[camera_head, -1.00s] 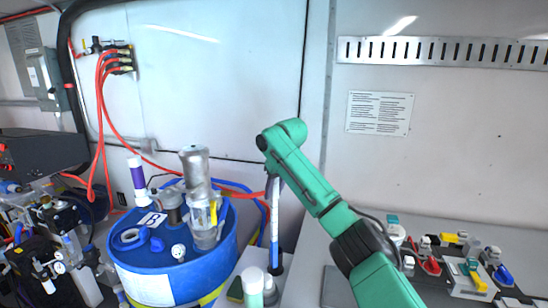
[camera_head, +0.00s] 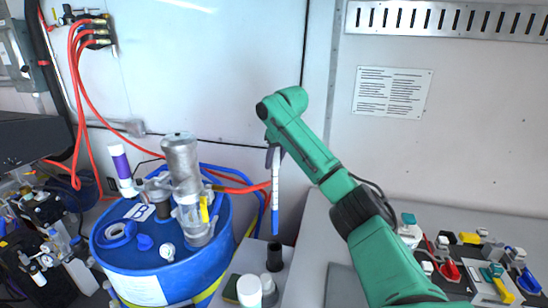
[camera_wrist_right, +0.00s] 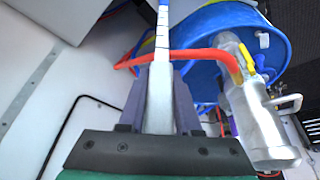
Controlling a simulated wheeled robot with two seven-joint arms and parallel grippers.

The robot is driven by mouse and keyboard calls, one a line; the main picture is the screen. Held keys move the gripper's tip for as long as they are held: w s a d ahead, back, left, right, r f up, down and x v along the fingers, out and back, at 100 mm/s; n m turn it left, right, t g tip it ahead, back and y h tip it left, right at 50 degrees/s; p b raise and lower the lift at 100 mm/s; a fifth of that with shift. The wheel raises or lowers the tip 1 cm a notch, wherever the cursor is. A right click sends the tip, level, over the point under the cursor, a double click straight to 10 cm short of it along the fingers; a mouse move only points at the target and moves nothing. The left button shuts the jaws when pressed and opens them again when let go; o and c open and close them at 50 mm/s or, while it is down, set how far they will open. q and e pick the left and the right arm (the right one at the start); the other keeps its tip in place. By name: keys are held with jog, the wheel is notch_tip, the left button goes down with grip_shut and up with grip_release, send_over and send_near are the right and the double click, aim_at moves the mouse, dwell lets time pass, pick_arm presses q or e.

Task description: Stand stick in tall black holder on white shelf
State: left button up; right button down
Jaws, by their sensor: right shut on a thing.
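The stick (camera_head: 276,198) is white with a blue lower part and hangs nearly upright. My right gripper (camera_head: 273,152) is shut on its upper part. In the right wrist view, the stick (camera_wrist_right: 161,75) runs up from between the fingers of the right gripper (camera_wrist_right: 160,95). The tall black holder (camera_head: 274,258) stands on the white shelf (camera_head: 283,271), directly below the stick in the head view. My left gripper is not in view.
A blue drum (camera_head: 205,262) with a metal cylinder (camera_head: 184,170) stands to the left. A white-capped bottle (camera_head: 249,290) is close in front of the holder. A red hose (camera_head: 240,189) passes behind the stick. Several coloured valves (camera_head: 470,238) lie at right.

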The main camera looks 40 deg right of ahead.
aim_at(276, 191)
jog(key=shift+s+a+f, duration=0.1)
jog(key=shift+s+f, duration=0.05)
jog(key=shift+f, duration=0.7)
jog(key=f, duration=0.4)
jog(key=shift+w+f+b, duration=0.2)
jog(key=shift+f+b, duration=0.15)
jog(key=shift+b, duration=0.05)
jog(key=shift+f, duration=0.35)
jog(key=shift+f+b, duration=1.45)
jog(key=shift+f, duration=1.55)
jog(key=c, duration=0.5)
grip_release()
